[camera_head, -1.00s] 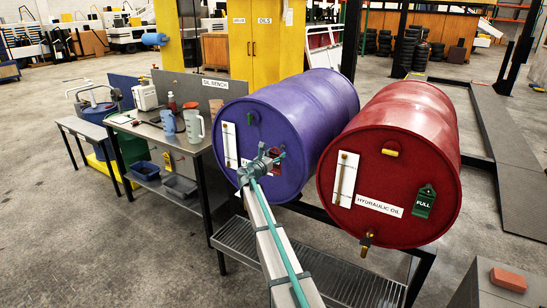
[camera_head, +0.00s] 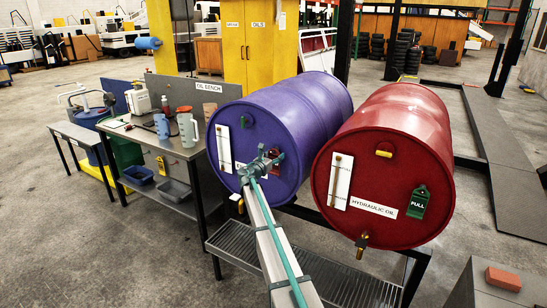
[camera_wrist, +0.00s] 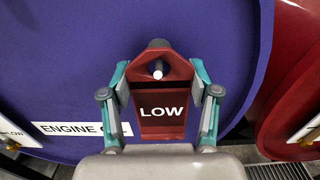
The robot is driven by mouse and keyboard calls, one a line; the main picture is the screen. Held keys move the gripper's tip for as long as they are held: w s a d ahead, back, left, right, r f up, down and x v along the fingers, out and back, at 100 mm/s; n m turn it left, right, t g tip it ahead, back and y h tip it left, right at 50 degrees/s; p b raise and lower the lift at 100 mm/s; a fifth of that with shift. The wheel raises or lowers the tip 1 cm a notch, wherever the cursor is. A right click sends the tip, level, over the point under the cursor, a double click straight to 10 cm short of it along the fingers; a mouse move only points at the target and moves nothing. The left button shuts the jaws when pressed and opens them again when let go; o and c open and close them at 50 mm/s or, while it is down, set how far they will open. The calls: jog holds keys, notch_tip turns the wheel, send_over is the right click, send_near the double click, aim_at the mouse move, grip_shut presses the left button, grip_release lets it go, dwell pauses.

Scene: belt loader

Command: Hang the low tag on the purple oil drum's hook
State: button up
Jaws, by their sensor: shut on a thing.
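The purple oil drum (camera_head: 308,105) lies on its side on a rack, its round face toward me. My gripper (camera_head: 266,160) is in front of that face, right of its middle. It is shut on the red low tag (camera_wrist: 162,115), with one finger at each side; the tag also shows in the head view (camera_head: 275,153). The tag is upright and its word LOW faces the wrist camera. The drum's hook (camera_wrist: 157,70) shows its pale tip in the hole at the tag's top. I cannot tell how far the hook passes through, or whether it bears the tag.
A red hydraulic oil drum (camera_head: 402,120) lies close on the right, with a green FULL tag (camera_head: 418,202) on its face. The oil bench (camera_head: 205,125) with jugs stands at the left. A drip grating (camera_head: 345,285) lies below the drums.

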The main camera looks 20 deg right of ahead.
dwell(0.4)
jog(key=o, duration=1.2)
